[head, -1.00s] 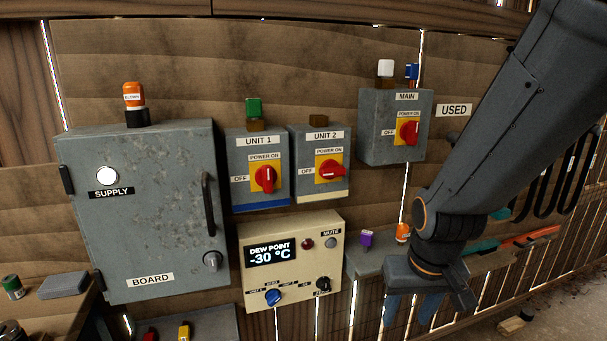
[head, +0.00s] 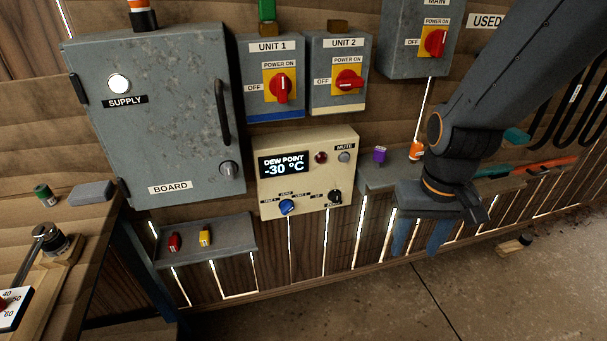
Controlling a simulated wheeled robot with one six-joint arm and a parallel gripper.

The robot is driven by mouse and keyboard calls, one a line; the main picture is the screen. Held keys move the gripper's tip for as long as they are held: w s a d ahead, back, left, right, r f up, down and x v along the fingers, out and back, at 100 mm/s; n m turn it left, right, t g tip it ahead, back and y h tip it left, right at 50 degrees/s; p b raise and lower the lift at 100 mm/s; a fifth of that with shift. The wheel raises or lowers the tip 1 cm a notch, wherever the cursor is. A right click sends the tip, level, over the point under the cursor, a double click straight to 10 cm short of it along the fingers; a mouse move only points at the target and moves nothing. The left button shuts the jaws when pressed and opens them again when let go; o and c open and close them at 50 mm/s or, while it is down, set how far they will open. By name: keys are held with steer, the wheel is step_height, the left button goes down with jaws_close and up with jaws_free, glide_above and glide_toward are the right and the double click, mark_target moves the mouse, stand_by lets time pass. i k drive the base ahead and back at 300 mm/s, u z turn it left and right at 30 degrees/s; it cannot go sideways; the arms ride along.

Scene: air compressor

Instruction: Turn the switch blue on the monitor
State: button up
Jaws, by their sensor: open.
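The monitor (head: 266,189) is a beige box on the wooden wall in the middle of the head view. Its dark screen reads "DEW POINT -30 °C". The blue switch (head: 287,207) is a round knob at its lower left, with a light mark; its exact pointing and the small labels are hard to read. A black knob (head: 335,197) sits at the monitor's lower right. My gripper (head: 419,243) is open and empty, its blue fingers apart and pointing down. It is to the right of the monitor and lower than the blue switch, touching nothing that I can see.
A grey shelf (head: 376,180) with a purple item (head: 379,155) and an orange item (head: 416,150) lies between monitor and arm. Another shelf (head: 224,233) with red and yellow pieces is lower left. UNIT 1 (head: 272,108) and UNIT 2 (head: 336,98) boxes hang above. Floor is clear in front.

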mark_target(286, 206)
steer(key=z, duration=1.55)
steer(key=k, duration=1.25)
steer(key=u, duration=1.55)
